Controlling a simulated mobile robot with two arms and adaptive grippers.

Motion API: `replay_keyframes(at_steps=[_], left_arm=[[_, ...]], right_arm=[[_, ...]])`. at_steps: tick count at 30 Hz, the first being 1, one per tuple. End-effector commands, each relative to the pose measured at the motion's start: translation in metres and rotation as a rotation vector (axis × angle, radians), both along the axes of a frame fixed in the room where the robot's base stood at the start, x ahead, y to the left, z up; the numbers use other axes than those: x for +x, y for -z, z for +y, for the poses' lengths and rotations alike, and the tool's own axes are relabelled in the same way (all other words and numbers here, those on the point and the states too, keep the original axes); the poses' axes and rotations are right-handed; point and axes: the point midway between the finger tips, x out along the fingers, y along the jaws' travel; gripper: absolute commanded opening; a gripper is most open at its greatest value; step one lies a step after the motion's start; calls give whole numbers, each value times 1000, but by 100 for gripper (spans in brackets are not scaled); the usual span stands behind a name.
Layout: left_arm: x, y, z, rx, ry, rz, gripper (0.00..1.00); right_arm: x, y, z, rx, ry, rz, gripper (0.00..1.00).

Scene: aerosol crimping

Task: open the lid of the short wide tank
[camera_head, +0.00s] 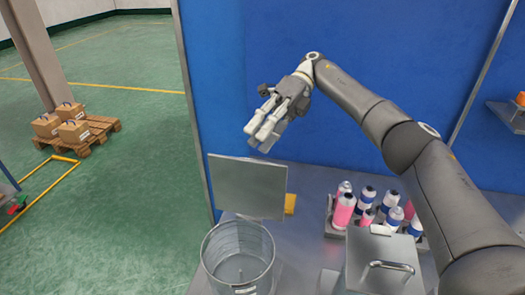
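A round, open-topped metal tank (236,286) stands at the front of the bench, and I can see into it. A flat grey square panel (248,185) stands upright just behind its rim; I cannot tell whether it is hinged to the tank. To the right is a boxy metal container with a flat closed lid (370,250) that has a bar handle (390,266). My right gripper (258,136) is in the air above the upright panel, apart from both tanks, with nothing visible in it. Its finger gap is unclear. My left gripper is out of view.
A rack of pink, white and blue cans (345,210) stands behind the boxy container. A small yellow block (290,204) is beside the panel. A blue wall (400,60) closes off the back. A pallet with cardboard boxes (73,131) is on the green floor at left.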

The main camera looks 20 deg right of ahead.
Motion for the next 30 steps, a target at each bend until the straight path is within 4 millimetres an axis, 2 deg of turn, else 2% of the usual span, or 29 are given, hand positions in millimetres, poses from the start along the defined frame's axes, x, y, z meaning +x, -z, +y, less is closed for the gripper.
replay_keyframes(at_steps=[3, 9, 25, 30], left_arm=[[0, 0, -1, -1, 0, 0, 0], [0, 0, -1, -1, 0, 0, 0], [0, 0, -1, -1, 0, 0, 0], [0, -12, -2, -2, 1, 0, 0]], right_arm=[[0, -18, 0, -3, 2, -1, 32], [1, -33, 1, -1, 1, 0, 32], [0, -36, 2, 1, 1, 1, 32], [1, -48, 2, 1, 1, 0, 32]])
